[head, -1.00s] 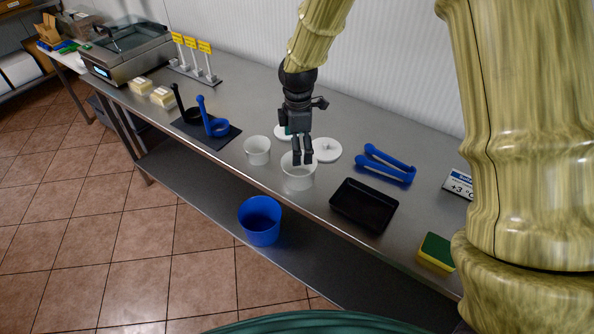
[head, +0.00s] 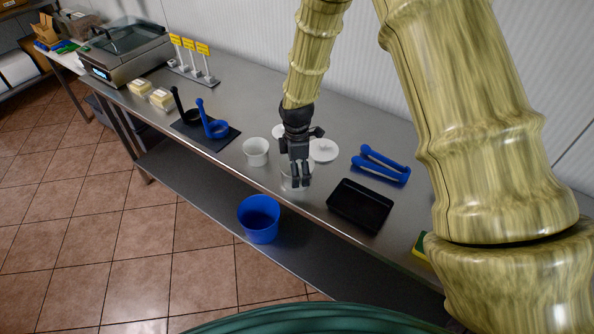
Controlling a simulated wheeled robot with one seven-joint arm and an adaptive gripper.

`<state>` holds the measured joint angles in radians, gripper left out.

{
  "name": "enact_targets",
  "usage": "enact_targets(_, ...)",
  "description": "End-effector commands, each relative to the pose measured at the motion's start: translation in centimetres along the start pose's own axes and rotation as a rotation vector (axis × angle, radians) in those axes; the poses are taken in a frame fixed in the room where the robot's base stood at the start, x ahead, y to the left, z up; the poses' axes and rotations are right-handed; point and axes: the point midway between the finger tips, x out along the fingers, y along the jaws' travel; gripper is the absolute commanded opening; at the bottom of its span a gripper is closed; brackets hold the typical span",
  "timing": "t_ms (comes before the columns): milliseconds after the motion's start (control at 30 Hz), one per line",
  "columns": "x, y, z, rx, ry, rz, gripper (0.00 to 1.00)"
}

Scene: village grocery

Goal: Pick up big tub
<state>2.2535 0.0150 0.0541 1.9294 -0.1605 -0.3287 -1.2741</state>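The larger white tub (head: 286,183) stands near the front edge of the steel counter, partly hidden behind my gripper. My dark gripper (head: 301,184) points down at this tub, its fingertips low at the tub's mouth or wall. The fingers look close together with a narrow gap. I cannot tell whether they touch the tub or have its wall between them. A smaller white tub (head: 256,152) stands just to the left, apart from the gripper.
White lids (head: 323,150) lie behind the tubs. A black tray (head: 360,205) and blue tongs (head: 381,164) are to the right. A dark mat with black and blue ladle-like tools (head: 215,129) is to the left. A blue bin (head: 259,219) stands below the counter's front edge.

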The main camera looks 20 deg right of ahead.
Motion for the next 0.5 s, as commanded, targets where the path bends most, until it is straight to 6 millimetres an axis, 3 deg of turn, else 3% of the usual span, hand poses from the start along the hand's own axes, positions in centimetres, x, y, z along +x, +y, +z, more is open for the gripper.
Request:
enact_targets(200, 1.6, 0.0, 0.0, 0.001, 0.0, -0.001, 1.0)
enact_targets(500, 2.0, 0.0, 0.0, 0.001, 0.0, 0.0, 1.0)
